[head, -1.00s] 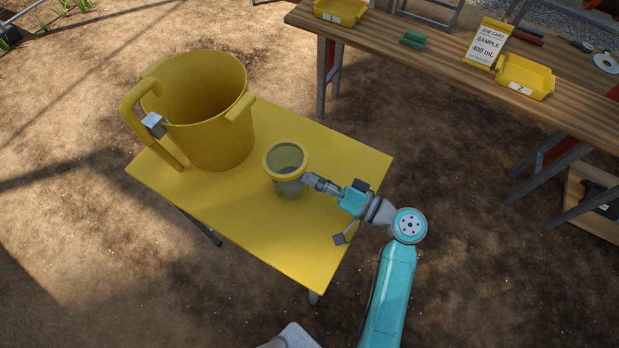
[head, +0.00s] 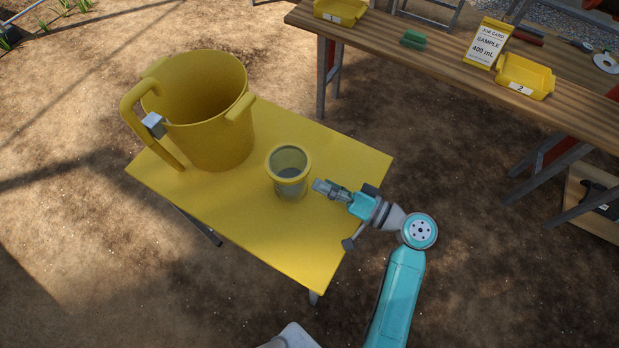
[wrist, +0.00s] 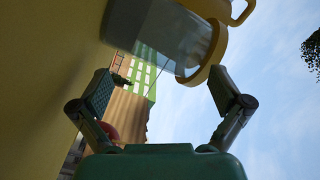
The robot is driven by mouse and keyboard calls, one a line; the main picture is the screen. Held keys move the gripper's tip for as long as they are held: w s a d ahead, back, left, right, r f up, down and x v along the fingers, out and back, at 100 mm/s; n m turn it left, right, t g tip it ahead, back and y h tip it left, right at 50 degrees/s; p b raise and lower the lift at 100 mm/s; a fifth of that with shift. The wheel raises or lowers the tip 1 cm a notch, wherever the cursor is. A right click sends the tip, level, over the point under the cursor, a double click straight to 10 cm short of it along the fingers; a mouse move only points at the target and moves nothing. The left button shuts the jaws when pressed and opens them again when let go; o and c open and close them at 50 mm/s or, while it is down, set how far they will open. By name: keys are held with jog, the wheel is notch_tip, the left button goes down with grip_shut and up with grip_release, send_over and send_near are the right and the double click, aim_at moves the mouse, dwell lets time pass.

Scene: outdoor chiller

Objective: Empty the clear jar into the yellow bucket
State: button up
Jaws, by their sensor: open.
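The clear jar (head: 291,187) with a yellow rim stands upright on the yellow table, right of the bucket. Its lower part looks greyish inside; I cannot tell what it holds. The yellow bucket (head: 222,137) stands upright at the table's left, with a big side handle and a grey block on it. Its bottom inside is hidden. My gripper (head: 319,186) is just right of the jar, apart from it and pointing at it. In the wrist view my gripper (wrist: 162,92) has its fingers spread and empty, with the jar (wrist: 162,32) beyond them.
The yellow table (head: 340,160) is otherwise bare. Open dirt ground lies around the table.

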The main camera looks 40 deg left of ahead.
jog(key=shift+v, duration=3.4)
jog(key=shift+w+d, duration=0.1)
